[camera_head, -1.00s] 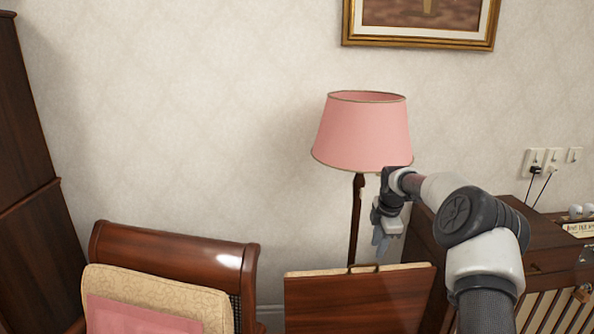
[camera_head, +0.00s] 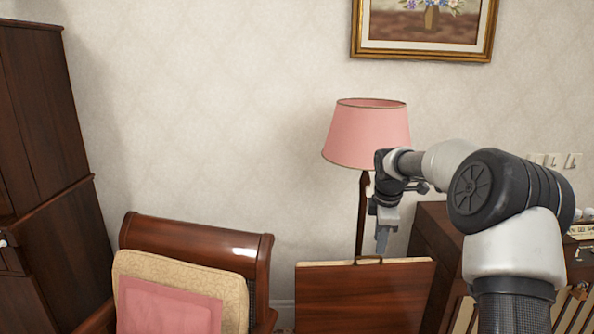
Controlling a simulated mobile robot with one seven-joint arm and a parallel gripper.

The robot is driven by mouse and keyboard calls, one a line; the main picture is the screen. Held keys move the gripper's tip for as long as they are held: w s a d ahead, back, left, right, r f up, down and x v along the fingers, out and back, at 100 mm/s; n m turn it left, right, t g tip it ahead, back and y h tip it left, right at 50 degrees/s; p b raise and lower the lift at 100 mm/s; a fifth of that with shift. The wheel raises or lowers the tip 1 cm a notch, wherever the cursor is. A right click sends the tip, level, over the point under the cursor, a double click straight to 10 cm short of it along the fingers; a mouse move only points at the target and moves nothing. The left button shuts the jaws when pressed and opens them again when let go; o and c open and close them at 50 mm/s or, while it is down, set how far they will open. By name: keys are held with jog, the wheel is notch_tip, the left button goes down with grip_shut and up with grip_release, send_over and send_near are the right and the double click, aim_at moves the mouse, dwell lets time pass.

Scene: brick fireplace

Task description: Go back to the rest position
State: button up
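My gripper (camera_head: 382,240) hangs pointing down at the end of my arm, right of the middle of the head view. It is in front of the lamp's dark pole and just above the top edge of a brown wooden case (camera_head: 365,298). The fingers are small and seen from the side, so I cannot tell whether they are open or shut. I see nothing hanging from them. My arm reaches in from the lower right and hides part of the wall and the cabinet behind it.
A pink-shaded lamp (camera_head: 367,134) stands behind my gripper. A wooden chair (camera_head: 195,243) with a pink cushion (camera_head: 168,308) is at lower left. A dark cabinet (camera_head: 45,150) stands at far left. A wooden cabinet (camera_head: 434,228) is behind my arm. A framed picture (camera_head: 424,28) hangs above.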

jog(key=s+a+r+m+h, duration=0.1)
jog(key=s+a+r+m, duration=0.2)
jog(key=s+r, duration=0.5)
jog(key=s+a+r+m, duration=0.3)
jog(key=s+r, duration=0.2)
jog(key=s, duration=0.5)
jog(key=s+a+f+m+t+y, duration=0.1)
jog(key=s+a+m+t+y, duration=0.15)
jog(key=s+m, duration=1.4)
jog(key=s+r+n+p, duration=0.3)
jog(key=r+p, duration=0.3)
jog(key=s+r+n+p, duration=0.3)
jog(key=r+p, duration=0.3)
jog(key=p, duration=0.1)
jog(key=shift+s+a+r+h, duration=0.2)
jog(key=shift+s+r+h, duration=0.05)
jog(key=shift+r+h, duration=0.2)
jog(key=shift+f, duration=0.1)
